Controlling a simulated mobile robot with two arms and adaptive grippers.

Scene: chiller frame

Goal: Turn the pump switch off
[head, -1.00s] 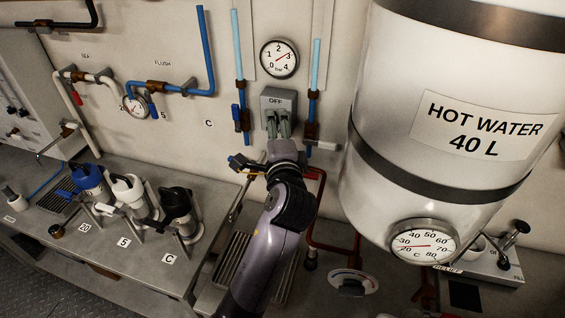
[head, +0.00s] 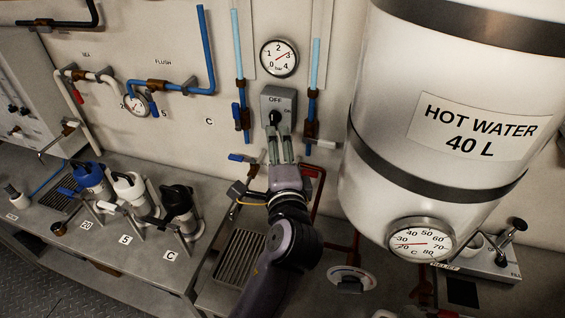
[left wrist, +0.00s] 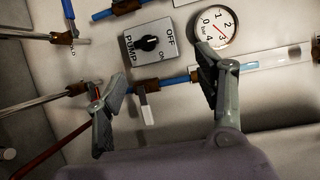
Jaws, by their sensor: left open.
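The pump switch is a grey box (head: 279,99) on the wall with a black rotary knob (head: 275,117). Its OFF label is at the top and an ON mark is beside the knob. In the left wrist view the box (left wrist: 134,58) also shows its PUMP label, with the whole knob (left wrist: 149,43) uncovered. I cannot tell for sure which mark the knob points at. My left gripper (head: 279,139) is open and empty just below the knob, its two fingers pointing up toward the box. In the left wrist view the gripper (left wrist: 160,75) has its fingers wide apart, clear of the knob. My right gripper is not in view.
A round pressure gauge (head: 279,58) is above the box. Blue pipes with valves run on both sides. A large hot water tank (head: 440,130) stands close on the right. Several pump-like canisters stand on the bench (head: 130,245) at the left.

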